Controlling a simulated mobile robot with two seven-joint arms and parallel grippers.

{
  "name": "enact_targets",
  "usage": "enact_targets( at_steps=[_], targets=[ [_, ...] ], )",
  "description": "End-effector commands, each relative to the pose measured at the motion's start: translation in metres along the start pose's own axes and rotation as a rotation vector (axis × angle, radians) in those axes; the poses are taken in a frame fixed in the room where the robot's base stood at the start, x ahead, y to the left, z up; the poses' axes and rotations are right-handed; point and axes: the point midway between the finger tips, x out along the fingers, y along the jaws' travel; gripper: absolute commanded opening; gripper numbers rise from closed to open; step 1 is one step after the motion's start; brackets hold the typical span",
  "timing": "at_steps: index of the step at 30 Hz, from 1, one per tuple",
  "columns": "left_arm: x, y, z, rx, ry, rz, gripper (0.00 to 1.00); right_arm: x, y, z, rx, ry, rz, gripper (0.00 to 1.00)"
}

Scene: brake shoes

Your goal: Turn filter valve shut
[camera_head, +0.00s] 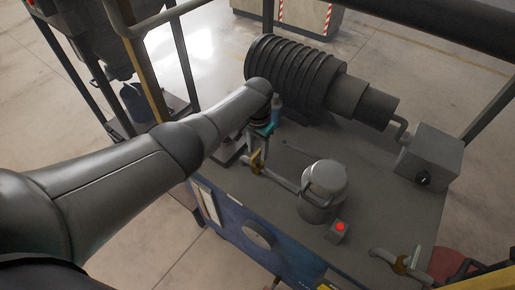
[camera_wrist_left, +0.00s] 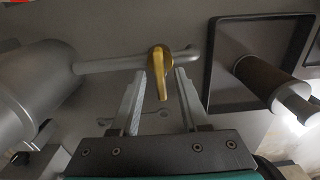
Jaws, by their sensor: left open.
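A yellow valve handle (camera_wrist_left: 157,68) sits on a grey pipe (camera_wrist_left: 110,63) that runs into a grey canister (camera_wrist_left: 38,85). In the left wrist view the handle points across the pipe, toward my gripper. My left gripper (camera_wrist_left: 160,82) is open, with one finger on each side of the handle's free end and visible gaps between. In the head view my left gripper (camera_head: 259,143) is just above the yellow handle (camera_head: 255,164), partly hidden by my arm. The canister (camera_head: 323,190) stands to the right of it. My right gripper is not in view.
A large ribbed motor-like cylinder (camera_head: 300,70) lies behind the valve. A red button box (camera_head: 338,230) stands by the canister. A grey box (camera_head: 430,155) with a black knob stands at the right.

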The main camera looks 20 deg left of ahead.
Motion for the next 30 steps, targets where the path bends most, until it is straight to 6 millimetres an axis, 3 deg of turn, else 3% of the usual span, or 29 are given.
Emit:
enact_targets(
  at_steps=[6, 11, 21, 30],
  targets=[
    [-0.003, 0.0, 0.0, -0.001, 0.001, 0.0, 0.45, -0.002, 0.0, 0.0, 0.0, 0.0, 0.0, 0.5],
    [-0.021, 0.0, -0.001, 0.0, 0.003, 0.0, 0.45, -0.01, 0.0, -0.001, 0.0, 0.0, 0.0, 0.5],
    [-0.085, -0.001, -0.001, 0.001, 0.005, -0.001, 0.45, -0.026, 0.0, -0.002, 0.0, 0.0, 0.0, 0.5],
    [-0.139, 0.0, -0.001, -0.001, 0.004, -0.001, 0.45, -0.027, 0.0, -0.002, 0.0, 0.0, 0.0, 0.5]
  ],
)
